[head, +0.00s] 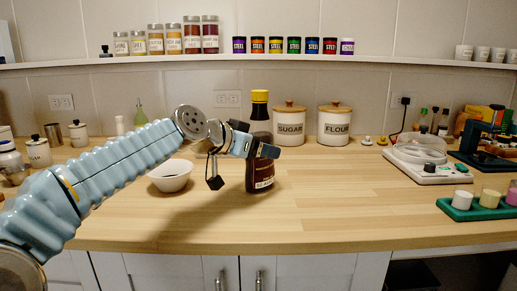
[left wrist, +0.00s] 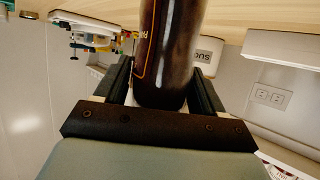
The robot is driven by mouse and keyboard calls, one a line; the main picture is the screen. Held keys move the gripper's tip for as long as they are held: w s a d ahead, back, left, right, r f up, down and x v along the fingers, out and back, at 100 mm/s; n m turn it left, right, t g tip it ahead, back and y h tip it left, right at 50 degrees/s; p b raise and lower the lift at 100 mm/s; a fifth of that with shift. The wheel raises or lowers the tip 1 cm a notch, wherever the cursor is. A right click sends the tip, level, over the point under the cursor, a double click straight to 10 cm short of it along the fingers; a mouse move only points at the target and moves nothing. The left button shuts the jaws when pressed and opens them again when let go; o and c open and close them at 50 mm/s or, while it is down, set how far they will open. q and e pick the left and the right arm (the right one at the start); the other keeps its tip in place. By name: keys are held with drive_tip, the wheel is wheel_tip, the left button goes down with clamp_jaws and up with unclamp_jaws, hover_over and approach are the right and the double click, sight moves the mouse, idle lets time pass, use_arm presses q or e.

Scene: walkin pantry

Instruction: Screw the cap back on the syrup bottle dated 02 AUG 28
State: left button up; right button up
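A tall dark syrup bottle (head: 261,182) stands upright on the wooden counter, with a yellow cap (head: 260,96) at its top. I cannot see whether the cap is tight. Its label is partly visible, but I cannot read a date. My left gripper (head: 262,149) is at the bottle's upper body, partly hiding it. In the left wrist view, which is upside down, the dark bottle (left wrist: 166,60) stands between the two fingers of my left gripper (left wrist: 162,82). The fingers are very close to its sides; firm contact cannot be told. My right gripper is not in view.
A white bowl (head: 171,176) stands left of the bottle, under my left arm. Sugar (head: 289,126) and flour (head: 334,127) canisters stand behind. A white scale-like device (head: 424,165) and a green tray (head: 474,208) with small cups are at right. The counter right of the bottle is clear.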

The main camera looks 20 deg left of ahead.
use_arm(q)
drive_tip(key=o, duration=0.3)
drive_tip(key=shift+r, duration=0.1)
drive_tip(key=shift+s+r, duration=0.1)
drive_tip(key=shift+r, duration=0.05)
drive_tip(key=v, duration=1.1)
drive_tip(key=shift+s+a+b, duration=0.25)
drive_tip(key=shift+s+b, duration=0.05)
drive_tip(key=shift+b, duration=0.1)
